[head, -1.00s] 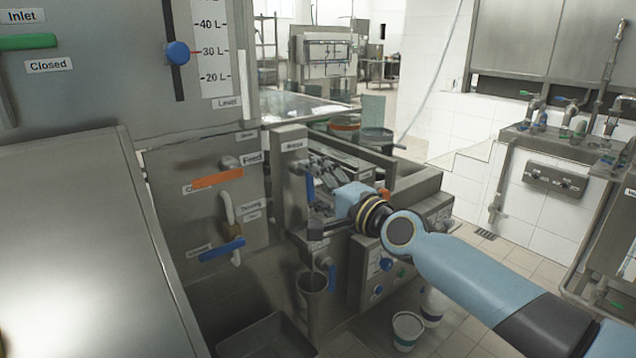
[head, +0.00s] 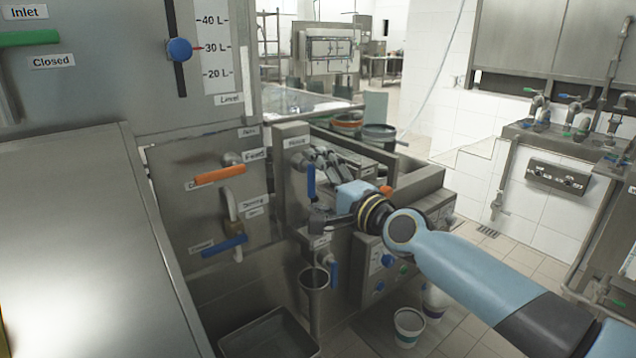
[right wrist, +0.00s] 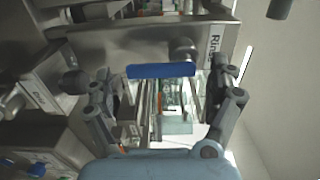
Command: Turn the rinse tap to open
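The rinse tap has a blue lever (head: 311,181) that hangs straight down below the Rinse label on a steel post, in the head view. In the right wrist view the blue lever (right wrist: 160,70) lies across the picture, with its round stem and part of the label beside it. My right gripper (head: 322,218) is just below the lever's lower end in the head view. In the right wrist view my right gripper (right wrist: 165,84) has its fingers spread wide and empty, with the lever ahead between them. No contact is visible. My left gripper is out of view.
An orange lever (head: 219,174) and another blue lever (head: 223,246) sit on the panel to the left. A steel funnel cup (head: 314,279) and a second blue-handled tap (head: 333,273) are below my gripper. A white bucket (head: 408,326) stands on the floor.

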